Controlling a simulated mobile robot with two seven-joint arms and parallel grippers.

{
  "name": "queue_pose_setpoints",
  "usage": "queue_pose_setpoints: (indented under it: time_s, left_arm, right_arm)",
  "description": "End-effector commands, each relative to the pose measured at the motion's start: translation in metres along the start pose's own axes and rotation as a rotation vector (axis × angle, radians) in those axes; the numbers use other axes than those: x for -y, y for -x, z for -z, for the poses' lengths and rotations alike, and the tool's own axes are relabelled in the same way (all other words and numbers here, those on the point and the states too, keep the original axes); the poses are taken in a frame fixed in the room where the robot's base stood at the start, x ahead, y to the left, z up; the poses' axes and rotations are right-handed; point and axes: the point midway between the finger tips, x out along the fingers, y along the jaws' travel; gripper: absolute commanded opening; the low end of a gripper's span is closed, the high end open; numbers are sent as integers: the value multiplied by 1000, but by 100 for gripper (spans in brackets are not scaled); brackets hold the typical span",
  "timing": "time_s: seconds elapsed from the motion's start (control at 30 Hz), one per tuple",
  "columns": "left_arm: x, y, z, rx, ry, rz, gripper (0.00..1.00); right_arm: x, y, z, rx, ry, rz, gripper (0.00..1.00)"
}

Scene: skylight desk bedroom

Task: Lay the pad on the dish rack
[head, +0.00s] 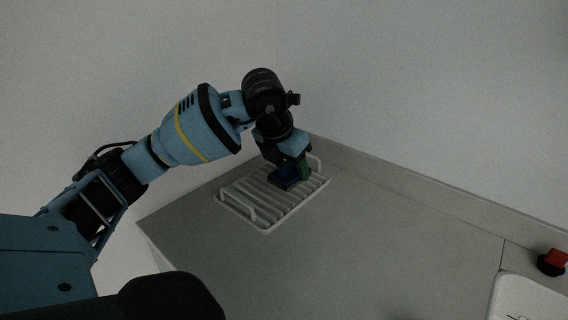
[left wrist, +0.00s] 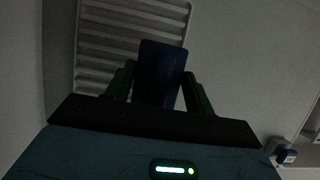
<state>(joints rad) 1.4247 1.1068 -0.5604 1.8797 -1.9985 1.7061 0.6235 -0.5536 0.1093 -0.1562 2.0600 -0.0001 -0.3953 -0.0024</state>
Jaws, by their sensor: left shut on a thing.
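The dish rack (head: 250,203) is a white slatted rack with raised wire handles, standing on the grey counter near the corner. It also shows in the left wrist view (left wrist: 95,45). The pad (left wrist: 160,70) is a dark blue flat piece between the fingers of my left gripper (left wrist: 158,88). In the head view the pad (head: 284,176) is low over the right half of the rack, and my left gripper (head: 290,172) is above it, shut on it. I cannot tell whether the pad touches the slats. My right gripper is not in view.
The grey counter (head: 350,240) is clear in front of the rack and to its right. Walls rise close behind and left of it. A red-and-black object (head: 553,262) and a white tray-like item (head: 525,300) are at the far right.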

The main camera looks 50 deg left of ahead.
Motion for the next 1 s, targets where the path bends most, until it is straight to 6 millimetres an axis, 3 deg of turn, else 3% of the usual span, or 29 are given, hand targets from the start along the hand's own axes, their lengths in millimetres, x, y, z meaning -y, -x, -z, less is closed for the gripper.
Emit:
queue_pose_setpoints:
  time_s: [0.1, 0.3, 0.7, 0.9, 1.0]
  left_arm:
    - [-21, -8, -15, 0, 4, 0, 27]
    - [-41, -17, -30, 1, 0, 2, 27]
    - [-52, -22, -37, 1, 1, 1, 27]
    - [-52, -50, -25, -2, -2, -1, 27]
    - [-52, -55, -23, 1, -2, -1, 27]
  right_arm:
    - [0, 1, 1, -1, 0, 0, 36]
    - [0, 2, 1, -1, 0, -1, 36]
    - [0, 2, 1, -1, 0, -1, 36]
    - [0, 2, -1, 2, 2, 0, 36]
    - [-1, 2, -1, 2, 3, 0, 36]
